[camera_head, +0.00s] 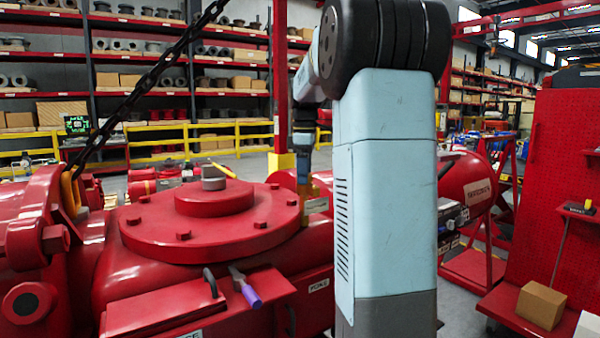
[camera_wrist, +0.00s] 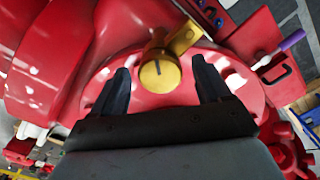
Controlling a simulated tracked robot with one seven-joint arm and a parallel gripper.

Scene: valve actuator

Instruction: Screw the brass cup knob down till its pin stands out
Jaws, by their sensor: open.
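The brass cup knob (camera_wrist: 159,73) shows in the wrist view, its round face turned towards the camera with a short dark line on it. I cannot make out a pin standing out of it. A brass bracket (camera_wrist: 184,38) sits just behind it on the red valve body. My gripper (camera_wrist: 161,65) is open, its two dark fingers to either side of the knob with gaps, not touching it in this view. In the head view my wrist hangs down at the right edge of the round red cover (camera_head: 160,235), and the knob there cannot be told apart.
A purple-handled tool (camera_head: 248,292) lies on the red ledge in front of the cover, next to a dark handle (camera_head: 210,283). Bolts ring the cover. A chain (camera_head: 140,85) hangs at the left. A cardboard box (camera_head: 540,305) stands at the right.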

